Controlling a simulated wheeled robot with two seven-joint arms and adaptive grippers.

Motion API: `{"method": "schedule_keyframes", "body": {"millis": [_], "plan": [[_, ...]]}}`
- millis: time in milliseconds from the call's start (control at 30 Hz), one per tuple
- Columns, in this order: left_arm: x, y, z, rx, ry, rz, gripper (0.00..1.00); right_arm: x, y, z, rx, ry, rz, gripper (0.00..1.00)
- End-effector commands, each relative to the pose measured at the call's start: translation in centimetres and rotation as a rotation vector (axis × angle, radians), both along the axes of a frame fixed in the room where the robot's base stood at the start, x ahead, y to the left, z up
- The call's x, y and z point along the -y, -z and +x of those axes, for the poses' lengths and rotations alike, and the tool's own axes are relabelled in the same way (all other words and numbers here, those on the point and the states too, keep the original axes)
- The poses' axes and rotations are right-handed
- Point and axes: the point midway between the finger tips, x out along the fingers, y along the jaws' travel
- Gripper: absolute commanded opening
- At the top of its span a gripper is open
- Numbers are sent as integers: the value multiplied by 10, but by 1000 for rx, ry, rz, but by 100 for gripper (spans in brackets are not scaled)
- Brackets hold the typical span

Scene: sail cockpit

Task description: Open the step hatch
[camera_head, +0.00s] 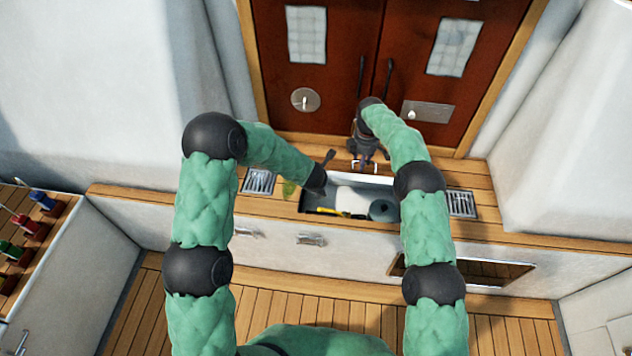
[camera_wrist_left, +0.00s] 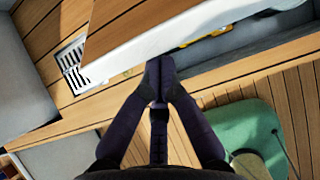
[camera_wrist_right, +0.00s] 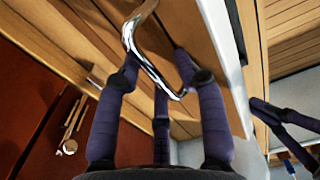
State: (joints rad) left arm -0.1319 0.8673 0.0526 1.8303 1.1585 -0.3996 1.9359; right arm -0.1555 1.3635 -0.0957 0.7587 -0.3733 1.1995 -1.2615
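The step hatch is raised, and its compartment (camera_head: 340,212) shows open in the step. Inside lie a white roll, a grey-blue roll (camera_head: 383,210) and a yellow item (camera_head: 325,211). The wooden lid with its white edge shows in the left wrist view (camera_wrist_left: 165,40). My right gripper (camera_head: 368,158) is behind the opening; its fingers are apart around the chrome handle (camera_wrist_right: 146,58). Whether they touch it I cannot tell. My left gripper (camera_head: 322,182) is at the opening's left side, its fingertips together near the lid's white edge (camera_wrist_left: 160,70); contact is unclear.
Metal vents flank the opening on the step, one left (camera_head: 259,182) and one right (camera_head: 461,204). Red-brown doors (camera_head: 330,75) stand behind. A rack with coloured handles (camera_head: 30,228) is at the left. The slatted floor (camera_head: 300,312) in front is clear.

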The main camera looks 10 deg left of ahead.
Motion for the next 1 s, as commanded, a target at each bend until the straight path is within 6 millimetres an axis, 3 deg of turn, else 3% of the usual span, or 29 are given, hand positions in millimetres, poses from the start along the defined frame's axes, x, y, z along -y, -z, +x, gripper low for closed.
{"method": "schedule_keyframes", "body": {"millis": [467, 1000], "plan": [[-1, -2, 2, 4, -2, 0, 0, -2, -8, 0, 0, -2, 1, 40], [-1, -1, 0, 1, -1, 0, 0, -1, -101, 1, 0, -1, 0, 40]]}}
